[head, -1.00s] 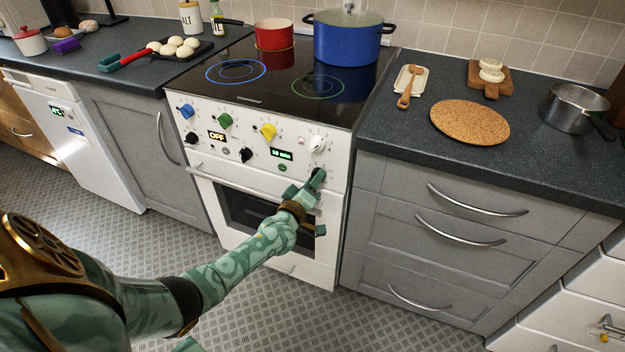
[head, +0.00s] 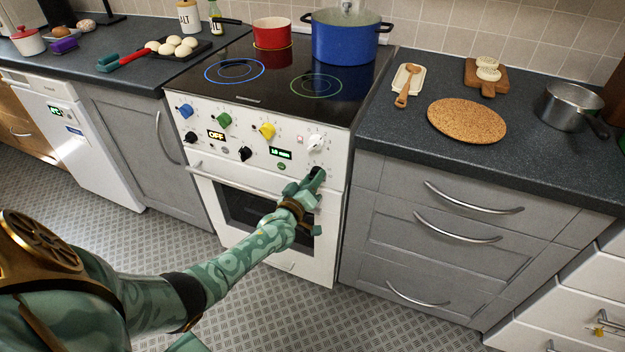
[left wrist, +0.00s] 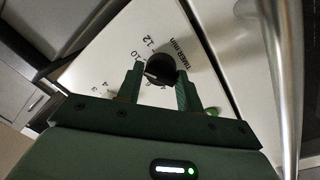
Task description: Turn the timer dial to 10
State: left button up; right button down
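The timer dial (left wrist: 160,72) is a black knob on the white cooker front, labelled "TIMER min", with 10 and 12 printed beside it in the left wrist view. Its pale pointer mark faces left; the nearest number there is partly hidden by a finger. In the head view the dial (head: 317,172) sits at the right of the panel, partly covered by my gripper. The green timer display (head: 281,153) appears to read 10 min. My left gripper (left wrist: 160,78) is open, its fingers on either side of the dial, with a small gap at the left finger. My right gripper is out of view.
A white knob (head: 316,143) is just above the dial; yellow (head: 266,131), green (head: 224,120) and black (head: 245,153) knobs lie left. The oven door handle (head: 242,190) runs below. A blue pot (head: 347,38) and red pot (head: 272,33) stand on the hob.

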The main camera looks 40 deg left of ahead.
pick_arm(q)
jog(key=o, duration=0.4)
jog(key=shift+s+f, duration=0.1)
jog(key=shift+f, duration=0.2)
jog(key=shift+r, duration=0.1)
jog(key=shift+r, duration=0.1)
jog(key=s+d+p, duration=0.1)
jog(key=s, duration=0.4)
jog(key=s+p, duration=0.2)
jog(key=s, duration=0.3)
jog(key=s+d+p, duration=0.1)
jog(key=s+p, duration=0.1)
jog(key=s, duration=0.4)
jog(key=shift+d+f, duration=0.3)
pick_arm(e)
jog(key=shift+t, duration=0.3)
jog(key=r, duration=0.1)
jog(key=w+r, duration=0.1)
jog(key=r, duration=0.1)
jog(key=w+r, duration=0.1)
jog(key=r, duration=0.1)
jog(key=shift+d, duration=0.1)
